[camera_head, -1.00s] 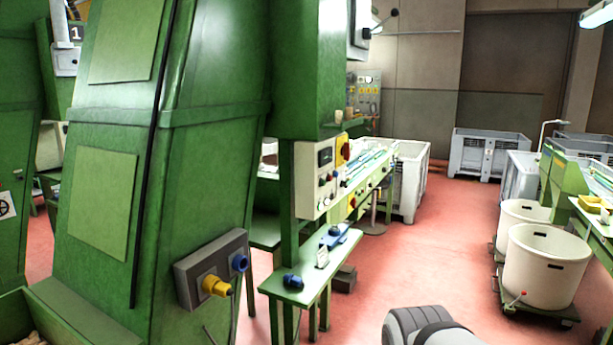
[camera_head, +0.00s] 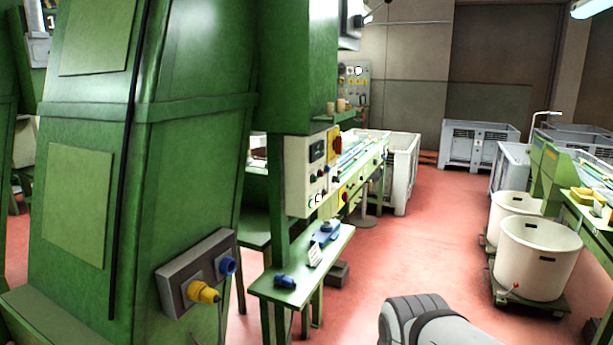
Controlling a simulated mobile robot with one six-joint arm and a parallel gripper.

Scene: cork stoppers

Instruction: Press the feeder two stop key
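A beige control panel (camera_head: 297,187) with small buttons and a dark display is fixed to the green machine left of centre. A yellow plate with a red knob (camera_head: 334,144) sits on its right side. Lower left, a grey box (camera_head: 172,289) on the green machine carries a yellow plug (camera_head: 203,292) and a blue plug (camera_head: 228,266). I cannot read any label, so I cannot tell which control is the feeder two stop key. Part of my arm shows at the bottom, right of centre; my gripper is not in view.
A green bench (camera_head: 310,268) with blue items stands below the panel. Large white tubs (camera_head: 536,268) on a wheeled base stand at right, near a green machine (camera_head: 560,178). Grey crates (camera_head: 478,146) stand at the back. The red floor (camera_head: 420,240) between is clear.

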